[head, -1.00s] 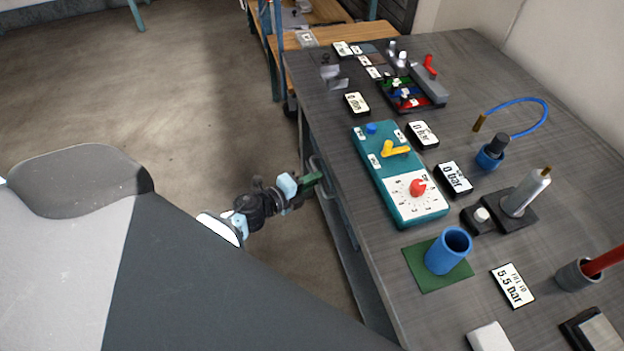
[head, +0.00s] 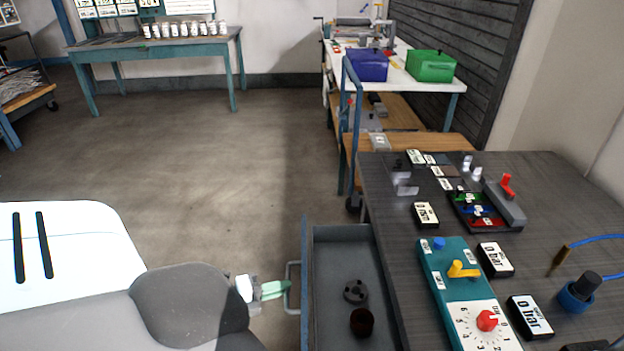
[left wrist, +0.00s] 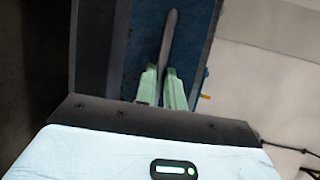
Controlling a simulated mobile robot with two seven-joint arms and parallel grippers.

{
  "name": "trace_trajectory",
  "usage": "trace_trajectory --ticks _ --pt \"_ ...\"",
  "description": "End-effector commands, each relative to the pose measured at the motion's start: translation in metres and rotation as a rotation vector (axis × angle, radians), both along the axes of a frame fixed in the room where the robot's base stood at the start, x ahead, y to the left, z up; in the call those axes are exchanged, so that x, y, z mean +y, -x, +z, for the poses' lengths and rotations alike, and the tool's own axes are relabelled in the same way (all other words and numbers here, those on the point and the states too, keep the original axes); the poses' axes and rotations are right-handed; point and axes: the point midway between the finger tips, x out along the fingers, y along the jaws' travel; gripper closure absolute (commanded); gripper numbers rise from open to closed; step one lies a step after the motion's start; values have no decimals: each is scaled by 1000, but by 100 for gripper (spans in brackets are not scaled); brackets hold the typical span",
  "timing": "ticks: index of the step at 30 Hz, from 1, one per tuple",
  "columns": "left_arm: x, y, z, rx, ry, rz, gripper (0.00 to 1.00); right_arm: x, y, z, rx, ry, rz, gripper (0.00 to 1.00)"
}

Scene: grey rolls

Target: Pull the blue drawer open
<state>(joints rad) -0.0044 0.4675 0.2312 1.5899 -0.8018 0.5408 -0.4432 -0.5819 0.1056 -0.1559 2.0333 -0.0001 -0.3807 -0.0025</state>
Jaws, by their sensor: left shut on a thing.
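The blue drawer (head: 304,245) stands open, pulled out leftward from under the grey bench in the head view. Its grey inside holds a dark ring-like part (head: 355,291) and a dark reddish-brown round cup (head: 362,322). My left gripper (head: 287,287) has green fingers and is shut on the drawer's grey bar handle (head: 291,273). In the left wrist view, the two green fingers (left wrist: 164,88) close around the handle bar (left wrist: 168,42), with the blue drawer front (left wrist: 200,45) behind. My right gripper is not in view.
The grey bench top (head: 385,190) carries a teal control box (head: 450,280), several pressure labels and a tray of coloured parts. A blue upright post (head: 351,150) stands behind the drawer. Open floor (head: 200,180) lies left of the drawer.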

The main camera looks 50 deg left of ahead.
Motion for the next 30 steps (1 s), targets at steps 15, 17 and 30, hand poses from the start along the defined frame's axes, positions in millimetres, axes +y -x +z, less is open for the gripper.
trace_trajectory --ticks 15,17,30 --pt "51 56 0 0 0 1 100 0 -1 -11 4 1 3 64" --pt "52 58 0 0 0 1 100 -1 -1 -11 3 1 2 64" --pt "54 59 1 -1 0 2 87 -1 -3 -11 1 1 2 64"
